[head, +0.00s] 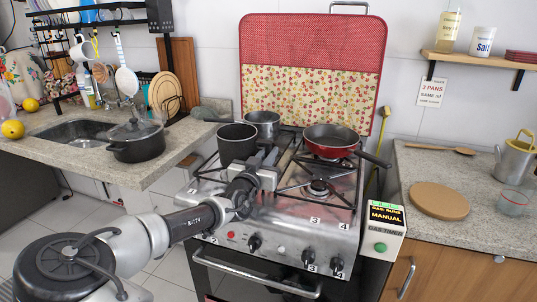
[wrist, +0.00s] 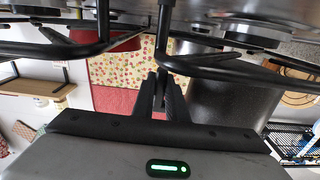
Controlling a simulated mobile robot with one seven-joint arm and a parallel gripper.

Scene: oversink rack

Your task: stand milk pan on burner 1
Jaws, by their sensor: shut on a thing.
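A dark, deep pan (head: 237,145), which looks like the milk pan, is upright over the left part of the stove (head: 285,215). My gripper (head: 266,158) is beside it on the right, with its fingers shut. In the wrist view, which is upside down, the fingers (wrist: 161,88) are together and the dark pan (wrist: 228,105) is right beside them. The gripped part, likely the handle, is hidden by the fingers. I cannot tell whether the pan's base touches the grate.
A steel pan (head: 262,124) stands close behind the dark pan. A red frying pan (head: 331,139) sits at the back right, its handle pointing right. The front-right burner (head: 318,187) is clear. A lidded black pot (head: 137,139) stands by the sink. Grate bars (wrist: 220,68) cross the wrist view.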

